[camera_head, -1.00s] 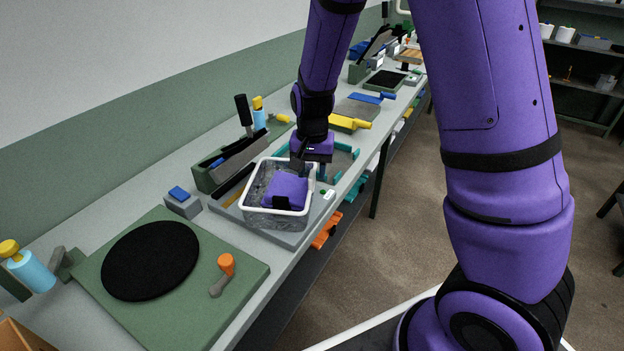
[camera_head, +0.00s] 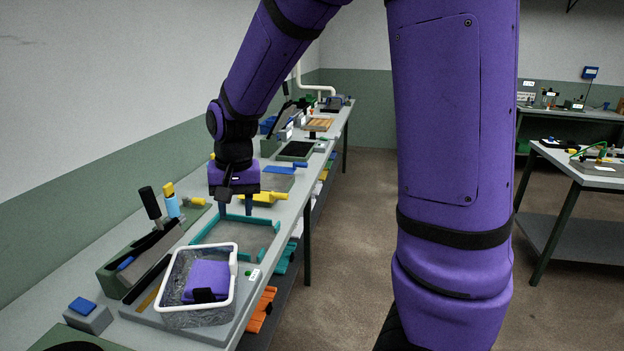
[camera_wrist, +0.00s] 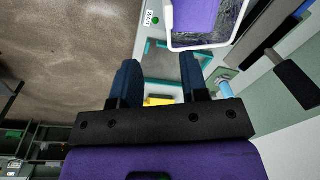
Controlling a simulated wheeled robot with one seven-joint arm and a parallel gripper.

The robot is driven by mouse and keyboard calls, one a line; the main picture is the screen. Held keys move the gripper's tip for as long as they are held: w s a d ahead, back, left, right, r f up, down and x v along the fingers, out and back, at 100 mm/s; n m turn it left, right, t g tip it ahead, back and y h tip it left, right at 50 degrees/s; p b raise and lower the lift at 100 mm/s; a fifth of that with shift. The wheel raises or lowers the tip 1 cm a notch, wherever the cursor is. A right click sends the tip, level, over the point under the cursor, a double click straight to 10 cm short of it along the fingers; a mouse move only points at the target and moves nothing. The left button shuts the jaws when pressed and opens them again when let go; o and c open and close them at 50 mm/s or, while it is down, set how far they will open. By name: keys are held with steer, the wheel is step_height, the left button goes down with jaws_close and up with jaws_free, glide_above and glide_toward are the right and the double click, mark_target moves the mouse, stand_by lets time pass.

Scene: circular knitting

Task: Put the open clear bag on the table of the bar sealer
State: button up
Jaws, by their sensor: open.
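The open clear bag (camera_head: 180,320) has a white rim and crinkled see-through walls, with a folded purple item (camera_head: 207,278) inside. It stands upright on the grey table (camera_head: 240,312) of the bar sealer, in front of the sealer's green body (camera_head: 118,278) with its raised black handle (camera_head: 149,203). My gripper (camera_head: 235,207) is open and empty, above and beyond the bag, over a teal-edged frame. In the wrist view my fingers (camera_wrist: 158,82) are spread apart, and the bag's rim (camera_wrist: 205,46) lies beyond them, clear of both.
The teal-edged frame (camera_head: 272,232) lies just behind the bag. A grey block with a blue top (camera_head: 88,315) sits at front left. The floor to the right is open.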

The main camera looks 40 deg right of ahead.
steer(key=s+d+r+n+t, duration=0.2)
steer(key=s+r, duration=0.4)
steer(key=s, duration=0.4)
steer(key=s+d+r+n+t, duration=0.1)
steer(key=s+r+n+t, duration=0.1)
steer(key=s+r, duration=0.5)
steer(key=s+n, duration=0.1)
steer(key=s, duration=0.3)
steer(key=shift+s+d+h, duration=0.3)
steer(key=shift+d, duration=0.05)
steer(key=shift+r, duration=0.1)
